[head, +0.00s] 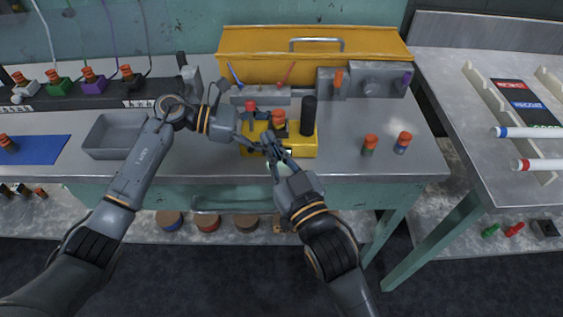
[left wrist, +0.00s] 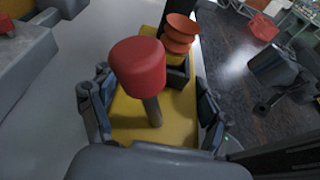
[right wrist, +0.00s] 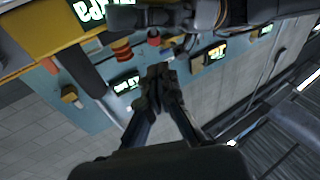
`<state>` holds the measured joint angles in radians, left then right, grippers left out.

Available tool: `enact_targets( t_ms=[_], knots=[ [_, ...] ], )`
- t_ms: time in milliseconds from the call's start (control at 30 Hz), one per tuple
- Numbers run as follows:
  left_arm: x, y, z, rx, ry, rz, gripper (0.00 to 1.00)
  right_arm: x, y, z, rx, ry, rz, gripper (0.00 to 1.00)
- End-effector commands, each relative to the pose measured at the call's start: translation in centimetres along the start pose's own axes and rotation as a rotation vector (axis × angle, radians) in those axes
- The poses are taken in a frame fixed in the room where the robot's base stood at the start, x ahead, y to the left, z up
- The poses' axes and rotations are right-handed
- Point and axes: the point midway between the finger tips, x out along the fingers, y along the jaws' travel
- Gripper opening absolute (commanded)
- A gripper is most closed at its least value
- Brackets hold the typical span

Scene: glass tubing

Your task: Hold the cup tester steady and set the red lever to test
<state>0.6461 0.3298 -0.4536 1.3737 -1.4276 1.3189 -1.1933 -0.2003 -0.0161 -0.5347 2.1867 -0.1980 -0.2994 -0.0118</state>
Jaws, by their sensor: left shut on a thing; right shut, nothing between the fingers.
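The yellow cup tester (head: 305,149) stands on the steel bench near its front edge. It carries a red-capped lever (head: 250,104), a stacked orange cup piece (head: 279,117) and a black cylinder (head: 309,113). In the left wrist view, the lever's red cap (left wrist: 138,64) stands on a dark stem above the yellow base (left wrist: 130,128). My left gripper (head: 243,134) is shut on the tester's left end, its fingers on either side. My right gripper (head: 270,143) is shut and empty at the tester's front. Its fingertips (right wrist: 160,72) show together in the right wrist view; contact with the tester is unclear.
A yellow toolbox (head: 240,66) and grey fixtures (head: 370,82) stand behind the tester. A grey tray (head: 104,151) lies left. Two orange-topped pieces (head: 370,145) (head: 403,142) stand right. Bare bench lies between tray and tester, partly under my left arm.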

Motion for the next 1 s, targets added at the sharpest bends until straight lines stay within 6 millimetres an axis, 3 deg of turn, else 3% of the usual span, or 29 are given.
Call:
enact_targets(
  t_ms=[33,300,833,867,933,1000],
  knots=[
    [0.3,-0.3,-1.1,-0.018,0.014,-0.009,0.59,-1.2,-0.1,0.2,0.0,-0.004,-0.001,0.0],
    [0.3,-0.3,-1.1,-0.018,0.014,-0.009,0.59,-4.7,0.0,0.0,0.0,0.001,0.0,0.0],
    [0.3,-0.3,-1.1,-0.018,0.014,-0.009,0.59,-5.4,0.0,0.0,0.0,0.002,0.0,0.0],
    [0.3,-0.3,-1.1,-0.018,0.014,-0.009,0.83,-5.4,0.0,0.0,0.0,0.002,0.0,0.0],
    [0.3,-0.3,-1.1,-0.018,0.014,-0.009,0.97,-5.4,0.0,0.0,0.0,0.002,0.0,0.0],
    [0.3,-0.3,-1.1,-0.018,0.014,-0.008,1.0,-5.4,0.0,0.0,0.0,0.002,0.0,0.0]
  ],
)
